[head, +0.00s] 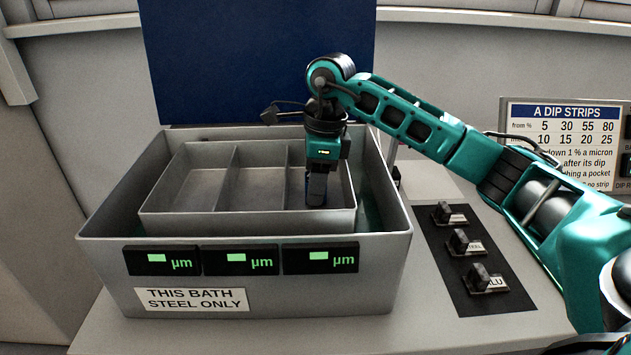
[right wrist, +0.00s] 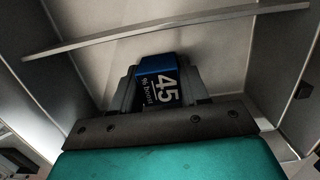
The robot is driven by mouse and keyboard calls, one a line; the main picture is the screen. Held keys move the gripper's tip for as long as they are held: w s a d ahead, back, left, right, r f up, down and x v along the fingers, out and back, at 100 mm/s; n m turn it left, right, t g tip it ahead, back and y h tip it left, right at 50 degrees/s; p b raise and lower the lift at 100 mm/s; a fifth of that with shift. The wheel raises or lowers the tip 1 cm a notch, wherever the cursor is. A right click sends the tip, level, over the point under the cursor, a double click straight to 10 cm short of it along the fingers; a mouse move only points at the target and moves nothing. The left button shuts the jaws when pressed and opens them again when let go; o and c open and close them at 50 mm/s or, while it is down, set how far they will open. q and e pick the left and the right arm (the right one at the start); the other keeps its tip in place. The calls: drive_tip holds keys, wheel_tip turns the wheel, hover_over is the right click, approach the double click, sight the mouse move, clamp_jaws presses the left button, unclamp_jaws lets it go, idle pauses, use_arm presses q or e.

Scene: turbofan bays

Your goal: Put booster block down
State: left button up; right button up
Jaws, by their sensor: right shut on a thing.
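My right gripper (head: 316,188) points down into the right-hand compartment of the grey divided tray (head: 245,227), which sits inside the large grey bath (head: 335,297). The block is between the compartment walls. I cannot tell whether its underside touches the tray floor. In the head view the fingers mostly hide it. My left gripper is not in view.
The middle and left tray compartments look empty. The bath's front has several green-lit µm displays (head: 237,260) and a "STEEL ONLY" label (head: 192,299). A blue lid (head: 255,60) stands up behind.

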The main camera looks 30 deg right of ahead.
drive_tip(key=shift+f, duration=0.15)
drive_tip(key=o, duration=1.1)
wheel_tip(320, 180, up, 12)
drive_tip(key=d+p, duration=0.1)
drive_tip(key=shift+s+d, duration=0.15)
drive_tip(key=shift+s, duration=0.25)
